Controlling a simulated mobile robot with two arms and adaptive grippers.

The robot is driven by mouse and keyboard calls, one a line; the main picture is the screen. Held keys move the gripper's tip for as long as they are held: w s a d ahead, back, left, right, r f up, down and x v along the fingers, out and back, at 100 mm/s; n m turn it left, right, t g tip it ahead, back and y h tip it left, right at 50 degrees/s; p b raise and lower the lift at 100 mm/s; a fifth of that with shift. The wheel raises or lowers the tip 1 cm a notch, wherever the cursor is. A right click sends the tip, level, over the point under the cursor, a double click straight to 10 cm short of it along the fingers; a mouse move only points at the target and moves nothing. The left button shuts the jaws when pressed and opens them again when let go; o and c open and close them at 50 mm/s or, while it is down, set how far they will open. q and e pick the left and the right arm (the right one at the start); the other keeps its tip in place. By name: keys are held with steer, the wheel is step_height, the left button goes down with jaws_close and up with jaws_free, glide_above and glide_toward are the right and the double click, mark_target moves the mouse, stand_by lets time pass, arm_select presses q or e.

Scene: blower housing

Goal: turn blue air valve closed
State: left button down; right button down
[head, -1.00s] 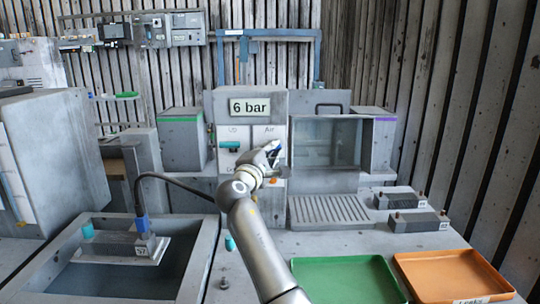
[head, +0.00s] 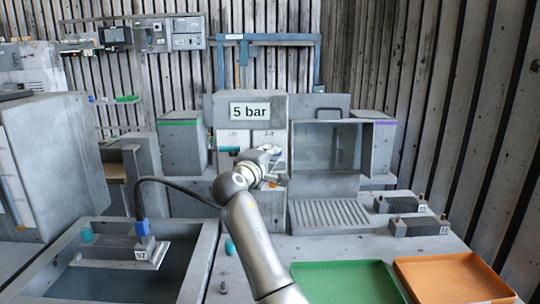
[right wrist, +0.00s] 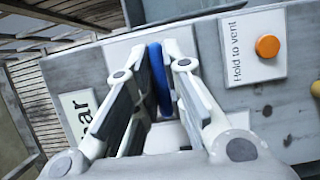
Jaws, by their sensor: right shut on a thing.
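The blue air valve (right wrist: 155,62) shows in the right wrist view as a blue handle between my right gripper's fingers (right wrist: 158,50). The gripper is shut on it. In the head view my right gripper (head: 272,154) is at the panel under the "Air" label (head: 268,134), and the arm and gripper hide most of the valve. The display (head: 250,111) above reads "5 bar". My left gripper is not in view.
An orange button (right wrist: 267,46) labelled "Hold to vent" is beside the valve. A teal handle (head: 229,149) is left of it. A clear-windowed chamber (head: 328,147) stands to the right. Green (head: 345,283) and orange (head: 455,278) trays lie in front.

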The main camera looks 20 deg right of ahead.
steer(key=shift+f, duration=0.1)
steer(key=c, duration=1.5)
jaws_free()
steer(key=v, duration=0.7)
steer(key=shift+s+a, duration=0.2)
